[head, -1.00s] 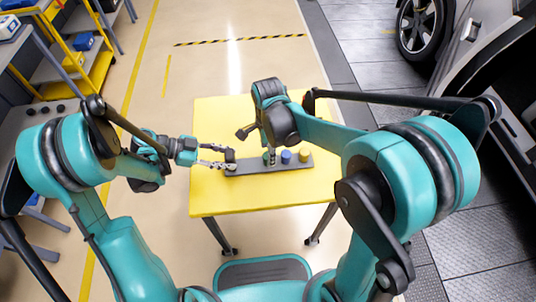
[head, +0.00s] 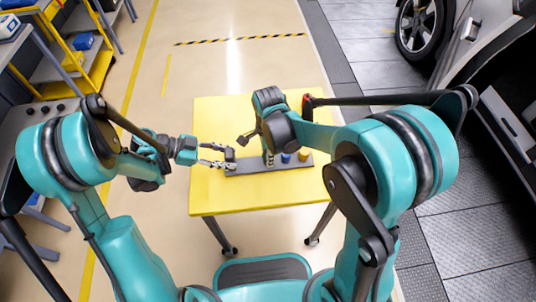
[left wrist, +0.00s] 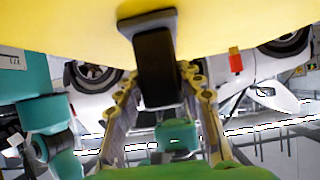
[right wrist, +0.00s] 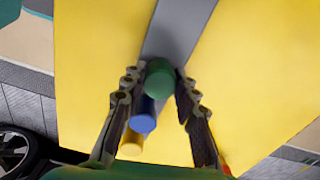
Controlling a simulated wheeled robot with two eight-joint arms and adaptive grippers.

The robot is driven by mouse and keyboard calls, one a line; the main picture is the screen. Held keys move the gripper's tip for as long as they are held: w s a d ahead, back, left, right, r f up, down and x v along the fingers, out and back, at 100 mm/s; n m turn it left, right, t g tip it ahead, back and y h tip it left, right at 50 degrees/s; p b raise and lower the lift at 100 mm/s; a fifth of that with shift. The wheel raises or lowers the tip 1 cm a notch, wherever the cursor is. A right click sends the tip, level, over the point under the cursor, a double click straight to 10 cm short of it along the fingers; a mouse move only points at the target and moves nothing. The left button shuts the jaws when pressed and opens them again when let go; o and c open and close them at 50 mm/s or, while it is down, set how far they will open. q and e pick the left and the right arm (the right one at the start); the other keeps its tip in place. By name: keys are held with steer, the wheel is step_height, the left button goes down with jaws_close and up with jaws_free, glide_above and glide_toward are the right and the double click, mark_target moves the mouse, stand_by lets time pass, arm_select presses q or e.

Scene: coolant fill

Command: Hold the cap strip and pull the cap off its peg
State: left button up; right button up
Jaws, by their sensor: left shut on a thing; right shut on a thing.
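The grey cap strip (head: 250,167) lies on the yellow table. A dark upright block (head: 230,155) stands at its left end. My left gripper (head: 227,157) is shut on this block, which fills the space between its fingers in the left wrist view (left wrist: 158,75). My right gripper (right wrist: 160,80) points down over the strip and is shut on the green cap (right wrist: 159,76). In the head view, the right fingers largely hide the green cap. I cannot tell whether it is seated or raised. The blue cap (head: 286,157) and yellow cap (head: 304,155) stand to its right on the strip.
The blue cap (right wrist: 143,116) stands close to the right fingers. A car (head: 490,90) is at the right, and a yellow shelf cart (head: 80,65) is at the back left.

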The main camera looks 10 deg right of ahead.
steer(key=shift+r, duration=0.35)
stand_by(0.6)
steer(key=shift+r, duration=2.45)
steer(key=shift+r, duration=2)
arm_select(q)
steer(key=o, duration=1.1)
steer(key=v, duration=1.2)
